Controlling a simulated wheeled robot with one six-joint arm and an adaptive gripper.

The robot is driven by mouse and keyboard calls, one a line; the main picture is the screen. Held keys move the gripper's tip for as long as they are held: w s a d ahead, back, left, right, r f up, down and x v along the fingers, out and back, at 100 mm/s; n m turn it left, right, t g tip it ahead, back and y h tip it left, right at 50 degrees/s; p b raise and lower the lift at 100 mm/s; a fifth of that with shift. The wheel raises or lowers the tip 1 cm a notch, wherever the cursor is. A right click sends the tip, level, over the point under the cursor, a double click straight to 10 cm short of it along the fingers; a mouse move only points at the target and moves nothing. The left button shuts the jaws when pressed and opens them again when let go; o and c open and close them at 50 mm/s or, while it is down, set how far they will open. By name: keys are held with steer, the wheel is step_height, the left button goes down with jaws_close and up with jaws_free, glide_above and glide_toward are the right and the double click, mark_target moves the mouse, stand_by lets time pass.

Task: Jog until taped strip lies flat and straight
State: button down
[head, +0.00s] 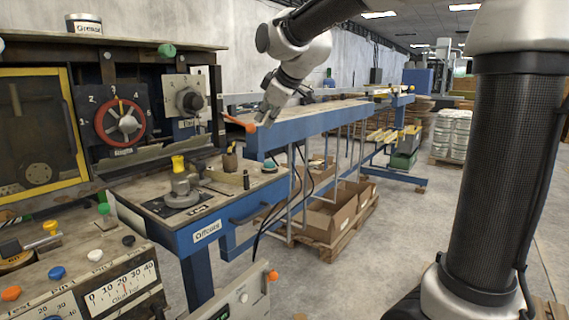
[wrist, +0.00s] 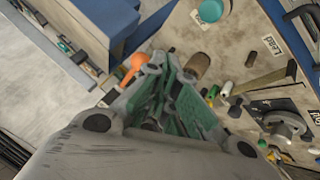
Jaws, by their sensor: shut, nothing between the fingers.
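My gripper (head: 267,116) is shut and empty above the near end of the blue-sided long table. In the wrist view its green-padded fingers (wrist: 162,66) come together. An orange-tipped lever (head: 240,124) is just left of my gripper in the head view. It shows beside the fingertips in the wrist view (wrist: 133,66), and whether they touch I cannot tell. I cannot make out a taped strip in either view.
The bench (head: 150,205) has a yellow-topped device (head: 181,182), a small brown pot (head: 230,160) and an "Offcuts" drawer label (head: 207,231). A dial panel with a red-rimmed wheel (head: 120,122) stands behind. Cardboard boxes (head: 325,218) sit beneath the long table. Floor at right is partly clear.

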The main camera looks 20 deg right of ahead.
mark_target(266, 163)
steer(key=shift+w+r+n, duration=0.2)
steer(key=shift+w+n, duration=0.05)
steer(key=shift+n, duration=0.35)
steer(key=shift+f, duration=4.45)
steer(key=shift+f, duration=0.15)
steer(key=shift+f, duration=0.25)
